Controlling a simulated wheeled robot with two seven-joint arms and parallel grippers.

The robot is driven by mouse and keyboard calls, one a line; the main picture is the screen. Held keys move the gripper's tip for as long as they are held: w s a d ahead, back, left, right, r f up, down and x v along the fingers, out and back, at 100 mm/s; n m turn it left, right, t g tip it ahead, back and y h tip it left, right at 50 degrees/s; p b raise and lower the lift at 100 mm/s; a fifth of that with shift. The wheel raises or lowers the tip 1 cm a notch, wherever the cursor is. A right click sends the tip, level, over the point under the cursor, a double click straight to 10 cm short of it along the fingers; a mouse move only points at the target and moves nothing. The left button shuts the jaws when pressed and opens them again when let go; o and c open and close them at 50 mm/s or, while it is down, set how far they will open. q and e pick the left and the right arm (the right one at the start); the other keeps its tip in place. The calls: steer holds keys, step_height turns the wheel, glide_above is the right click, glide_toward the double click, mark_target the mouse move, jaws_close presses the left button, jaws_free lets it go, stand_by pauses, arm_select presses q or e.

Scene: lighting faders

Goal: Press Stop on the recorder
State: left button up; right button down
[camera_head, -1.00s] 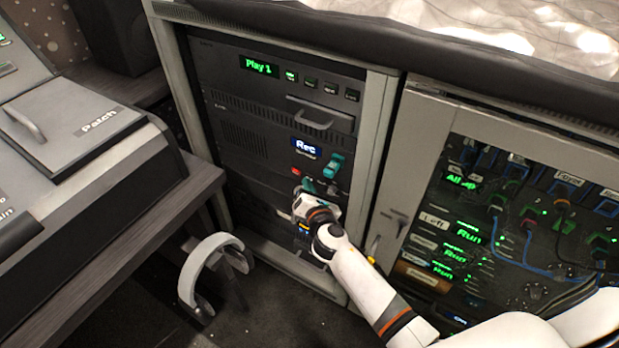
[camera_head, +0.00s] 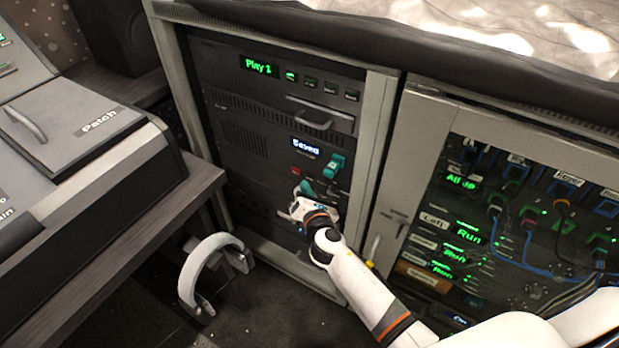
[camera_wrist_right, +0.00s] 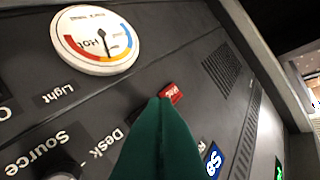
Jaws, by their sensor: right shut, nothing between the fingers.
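The recorder (camera_head: 312,156) is a dark panel in the rack, and its small display (camera_head: 306,147) reads what looks like "Saved". A small red button (camera_head: 297,171) sits below the display at its left; it also shows in the right wrist view (camera_wrist_right: 171,93), with white lettering too small to read surely. My right gripper (camera_head: 304,188) is just below the button in the head view. In the right wrist view its green fingers (camera_wrist_right: 160,103) are shut and empty, tips beside the red button. I cannot tell whether they touch it. My left gripper is out of view.
A teal piece (camera_head: 335,164) is at the recorder's right. Above is a player unit reading "Play 1" (camera_head: 259,66). A round gauge (camera_wrist_right: 97,40) is near my fingers. A cabled patch panel (camera_head: 530,220) stands right, a desk (camera_head: 75,150) left, white headphones (camera_head: 205,265) below.

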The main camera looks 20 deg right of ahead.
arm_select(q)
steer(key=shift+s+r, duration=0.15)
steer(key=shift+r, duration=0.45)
arm_select(e)
steer(key=s+a, duration=0.1)
steer(key=a, duration=0.1)
steer(key=s+a, duration=0.2)
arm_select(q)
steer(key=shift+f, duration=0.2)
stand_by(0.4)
